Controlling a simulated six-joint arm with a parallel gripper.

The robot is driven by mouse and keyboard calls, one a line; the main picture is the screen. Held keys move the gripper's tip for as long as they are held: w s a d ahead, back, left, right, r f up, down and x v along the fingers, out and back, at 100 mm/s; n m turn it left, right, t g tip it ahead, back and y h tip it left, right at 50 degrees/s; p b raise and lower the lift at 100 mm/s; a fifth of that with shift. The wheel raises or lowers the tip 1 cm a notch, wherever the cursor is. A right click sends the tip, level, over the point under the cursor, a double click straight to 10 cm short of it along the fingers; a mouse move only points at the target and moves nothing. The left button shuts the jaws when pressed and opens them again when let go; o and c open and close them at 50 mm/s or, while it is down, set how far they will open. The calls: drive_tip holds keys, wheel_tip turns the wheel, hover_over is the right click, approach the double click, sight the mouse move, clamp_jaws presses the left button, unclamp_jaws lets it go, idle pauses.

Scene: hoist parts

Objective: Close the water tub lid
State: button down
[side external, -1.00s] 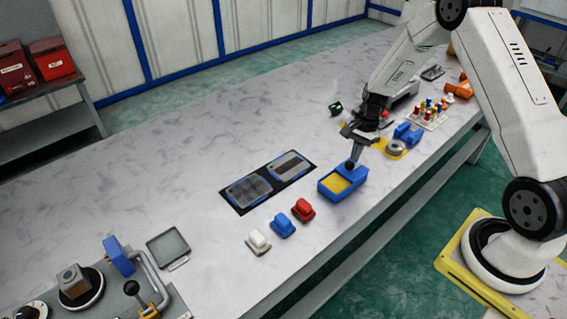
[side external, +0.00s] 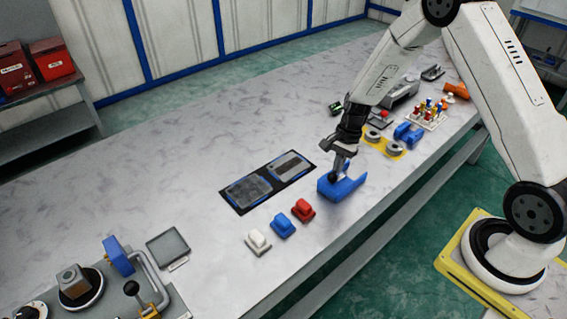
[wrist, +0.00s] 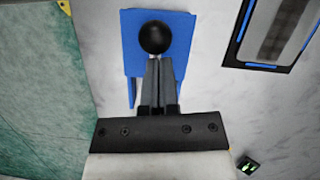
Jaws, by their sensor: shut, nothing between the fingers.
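The blue water tub (side external: 350,191) stands on the bench, right of the dark mat. Its blue lid (side external: 326,184) now lies over the tub top and the yellow inside is hidden. In the wrist view the blue lid (wrist: 183,40) fills the top middle, with a black ball knob (wrist: 155,38) on it. My gripper (side external: 336,174) is shut and empty, pointing down at the lid. In the wrist view its fingertips (wrist: 155,60) are right at the knob; I cannot tell if they touch it.
A black mat with two grey plates (side external: 268,181) lies left of the tub. White, blue and red blocks (side external: 282,226) stand in front of it. Round grey parts on a yellow base (side external: 383,142) stand behind right.

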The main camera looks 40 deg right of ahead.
drive_tip(key=shift+a, duration=0.15)
drive_tip(key=w+d+r, duration=0.1)
drive_tip(key=d+r, duration=0.6)
drive_tip(key=r, duration=0.3)
drive_tip(key=s+a+r+n+t+h, duration=0.1)
drive_tip(key=s+a+r+n, duration=0.1)
drive_tip(key=s+a+n, duration=0.5)
drive_tip(key=s+a+r+n+t+h, duration=0.2)
drive_tip(key=s+a+n, duration=0.5)
drive_tip(key=n, duration=0.1)
drive_tip(key=shift+r+n, duration=0.25)
drive_tip(key=shift+n, duration=0.15)
idle(1.0)
